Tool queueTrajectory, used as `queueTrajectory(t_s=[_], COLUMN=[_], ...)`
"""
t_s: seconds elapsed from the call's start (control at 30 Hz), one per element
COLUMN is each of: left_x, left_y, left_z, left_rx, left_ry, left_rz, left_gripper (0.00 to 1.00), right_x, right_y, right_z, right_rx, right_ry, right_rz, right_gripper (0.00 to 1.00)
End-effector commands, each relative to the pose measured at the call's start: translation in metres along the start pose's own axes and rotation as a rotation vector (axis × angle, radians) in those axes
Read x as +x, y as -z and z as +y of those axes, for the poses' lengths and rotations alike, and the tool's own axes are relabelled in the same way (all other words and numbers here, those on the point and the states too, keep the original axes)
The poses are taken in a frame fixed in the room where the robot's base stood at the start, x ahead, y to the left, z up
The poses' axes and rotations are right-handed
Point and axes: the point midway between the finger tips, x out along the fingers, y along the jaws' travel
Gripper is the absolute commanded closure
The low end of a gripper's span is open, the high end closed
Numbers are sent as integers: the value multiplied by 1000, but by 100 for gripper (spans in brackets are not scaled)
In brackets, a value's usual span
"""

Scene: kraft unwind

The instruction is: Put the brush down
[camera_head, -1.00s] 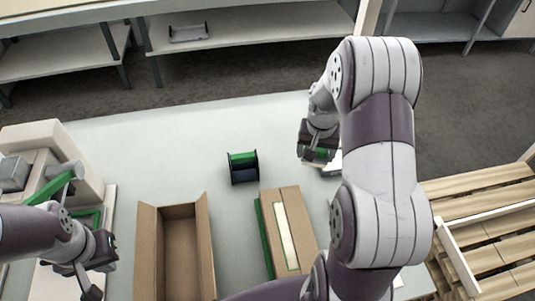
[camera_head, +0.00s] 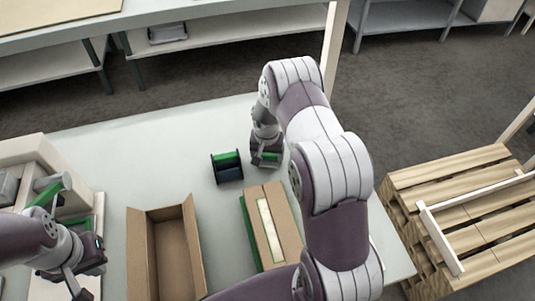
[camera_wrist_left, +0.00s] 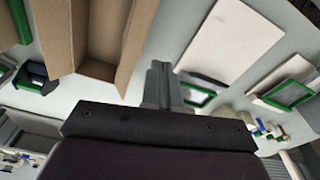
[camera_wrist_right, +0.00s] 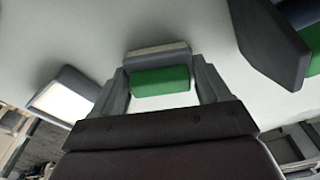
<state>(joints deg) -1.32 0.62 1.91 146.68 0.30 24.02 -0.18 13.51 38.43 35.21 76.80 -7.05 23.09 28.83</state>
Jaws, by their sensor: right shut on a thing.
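The brush, a green block with a pale strip along its far side, shows in the right wrist view (camera_wrist_right: 160,82) and as a bit of green in the head view (camera_head: 269,157). My right gripper (camera_head: 265,163) is shut on it, one finger at each end. It is over the pale table (camera_head: 120,150), just right of the green and black spool (camera_head: 227,167). I cannot tell whether the brush touches the table. My left gripper (camera_head: 77,285) is at the table's left side; its fingers (camera_wrist_left: 160,85) look closed together and empty in the left wrist view.
An open cardboard box (camera_head: 150,255) stands at the front middle. A closed carton with a pale strip (camera_head: 272,222) lies right of it. A dark-edged white pad (camera_wrist_right: 67,95) lies on the table. A wooden pallet (camera_head: 450,180) is at the right. The back-left tabletop is clear.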

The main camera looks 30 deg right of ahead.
Motion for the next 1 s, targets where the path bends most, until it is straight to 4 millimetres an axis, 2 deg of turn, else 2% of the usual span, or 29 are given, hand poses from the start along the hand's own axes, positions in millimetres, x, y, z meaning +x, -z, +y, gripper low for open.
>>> queueTrajectory(t_s=[0.03,0.07,0.1,0.13,0.33,0.47,0.57,0.8,1.0], left_x=[3,3,2,2,1,1,7,20,24], left_y=[0,0,0,0,0,0,-1,-2,-3], left_z=[0,0,0,0,0,0,0,0,0], left_rx=[0,0,0,0,0,0,0,0,0], left_ry=[0,0,0,0,0,0,0,0,0], left_rz=[0,0,0,0,0,0,0,0,0], left_gripper=[100,100,100,100,100,100,100,100,100], right_x=[3,3,2,2,1,-6,-23,-84,-116], right_y=[0,0,0,0,0,1,1,1,0], right_z=[0,0,0,0,0,0,0,0,0], right_rx=[0,0,0,0,0,0,0,1,-2], right_ry=[0,0,0,0,0,0,2,2,1], right_rz=[0,0,0,0,0,1,4,4,1], right_gripper=[48,21,8,0,0,0,0,0,0])
